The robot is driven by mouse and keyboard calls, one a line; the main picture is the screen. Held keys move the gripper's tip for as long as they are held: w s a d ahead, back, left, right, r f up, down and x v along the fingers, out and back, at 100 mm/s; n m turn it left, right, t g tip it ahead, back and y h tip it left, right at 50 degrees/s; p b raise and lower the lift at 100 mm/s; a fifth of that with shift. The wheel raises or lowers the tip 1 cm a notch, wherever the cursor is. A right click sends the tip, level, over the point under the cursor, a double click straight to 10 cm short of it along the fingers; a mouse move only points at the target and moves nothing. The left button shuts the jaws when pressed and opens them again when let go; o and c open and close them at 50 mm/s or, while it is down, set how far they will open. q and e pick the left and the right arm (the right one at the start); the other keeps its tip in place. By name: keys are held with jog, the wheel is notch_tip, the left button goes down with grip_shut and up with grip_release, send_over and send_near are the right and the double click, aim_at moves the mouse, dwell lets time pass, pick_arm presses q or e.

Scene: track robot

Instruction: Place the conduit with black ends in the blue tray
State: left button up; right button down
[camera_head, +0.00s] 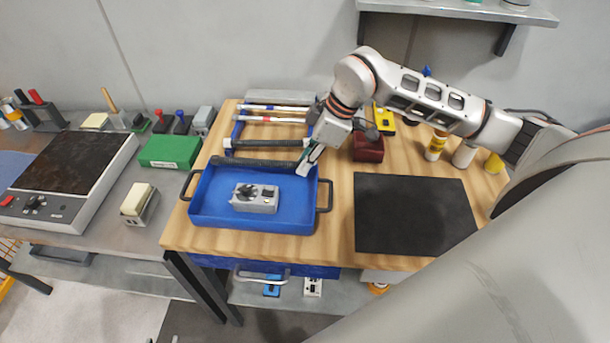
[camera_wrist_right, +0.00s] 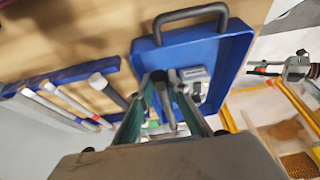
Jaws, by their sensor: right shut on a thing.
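The dark ribbed conduit with black ends (camera_head: 255,163) is level, above the back rim of the blue tray (camera_head: 205,212). My right gripper (camera_head: 308,162) is shut on its right end. In the wrist view the dark conduit (camera_wrist_right: 164,100) sits between the fingers of my right gripper (camera_wrist_right: 163,112), with the blue tray (camera_wrist_right: 228,50) beyond. Whether the conduit touches the rim I cannot tell. What looks like my left gripper (camera_wrist_right: 298,66) shows at the right edge of the wrist view, away from the tray; its jaws are unclear.
A grey switch box (camera_head: 255,198) stands in the tray, with bare floor around it. Behind is a blue rack (camera_head: 236,130) with several other conduits, one with white ends (camera_head: 265,143). A dark red box (camera_head: 368,147) and a black mat (camera_head: 415,214) lie to the right.

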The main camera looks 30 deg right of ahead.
aim_at(303, 186)
jog(key=shift+f, duration=2.8)
jog(key=shift+s+f, duration=0.35)
jog(key=shift+f, duration=0.4)
jog(key=c, duration=2.2)
grip_release()
jog(key=shift+f, duration=0.1)
jog(key=shift+r, duration=0.4)
jog(key=v, duration=0.8)
jog(key=w+v, duration=0.1)
jog(key=v, duration=0.3)
jog(key=shift+s+r+b, duration=0.1)
jog(key=shift+r+b, duration=0.2)
jog(key=shift+r, duration=0.15)
